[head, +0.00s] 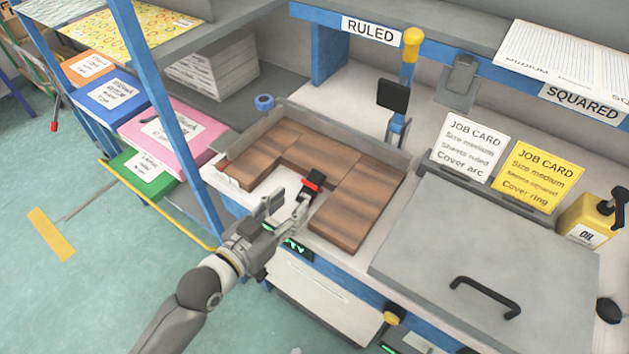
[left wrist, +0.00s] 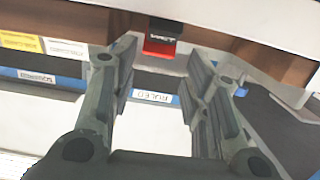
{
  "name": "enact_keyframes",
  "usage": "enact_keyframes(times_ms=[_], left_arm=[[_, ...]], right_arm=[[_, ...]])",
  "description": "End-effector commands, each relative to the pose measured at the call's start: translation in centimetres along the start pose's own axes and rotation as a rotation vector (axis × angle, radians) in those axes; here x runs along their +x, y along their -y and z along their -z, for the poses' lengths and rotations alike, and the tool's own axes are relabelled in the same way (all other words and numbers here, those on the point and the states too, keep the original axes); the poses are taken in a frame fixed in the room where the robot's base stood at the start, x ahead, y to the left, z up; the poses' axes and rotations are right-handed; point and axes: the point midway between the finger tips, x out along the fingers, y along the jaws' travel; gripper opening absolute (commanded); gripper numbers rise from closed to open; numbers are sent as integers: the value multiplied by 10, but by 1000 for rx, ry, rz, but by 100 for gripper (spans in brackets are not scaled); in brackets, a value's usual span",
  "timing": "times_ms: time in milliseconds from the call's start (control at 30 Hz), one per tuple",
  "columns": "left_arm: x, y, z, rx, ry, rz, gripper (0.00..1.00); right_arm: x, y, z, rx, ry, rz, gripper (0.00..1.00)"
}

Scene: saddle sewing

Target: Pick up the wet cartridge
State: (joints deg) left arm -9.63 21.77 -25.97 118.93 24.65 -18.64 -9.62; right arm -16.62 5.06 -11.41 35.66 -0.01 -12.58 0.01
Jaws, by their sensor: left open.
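The wet cartridge (head: 313,181) is a small black block with a red band. It sits in the white gap among the brown blocks in the tray at the middle of the head view. In the left wrist view the cartridge (left wrist: 161,40) shows red and black with white lettering, at the top between and beyond my fingertips. My left gripper (head: 287,203) is open and empty, close to the cartridge on its near left side in the head view. The fingers (left wrist: 161,62) stand apart and do not appear to touch it. My right gripper is out of view.
Brown wood-like blocks (head: 357,205) surround the cartridge on several sides. A blue post (head: 178,120) stands left of the tray. A grey lid with a black handle (head: 485,297) lies to the right. Job cards (head: 468,146) and a yellow oil can (head: 590,222) stand behind it.

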Motion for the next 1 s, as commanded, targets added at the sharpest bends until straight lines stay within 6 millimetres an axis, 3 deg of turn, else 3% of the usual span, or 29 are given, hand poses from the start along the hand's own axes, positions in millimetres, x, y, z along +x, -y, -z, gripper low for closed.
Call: enact_keyframes(times_ms=[100,300,700,1000], left_arm=[[20,0,2,-2,-2,1,43],[37,0,1,0,0,0,43],[84,0,0,0,0,-1,43],[88,0,0,0,0,-1,43]], right_arm=[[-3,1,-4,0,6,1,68],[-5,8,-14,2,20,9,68],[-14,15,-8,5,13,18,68],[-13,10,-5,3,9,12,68]])
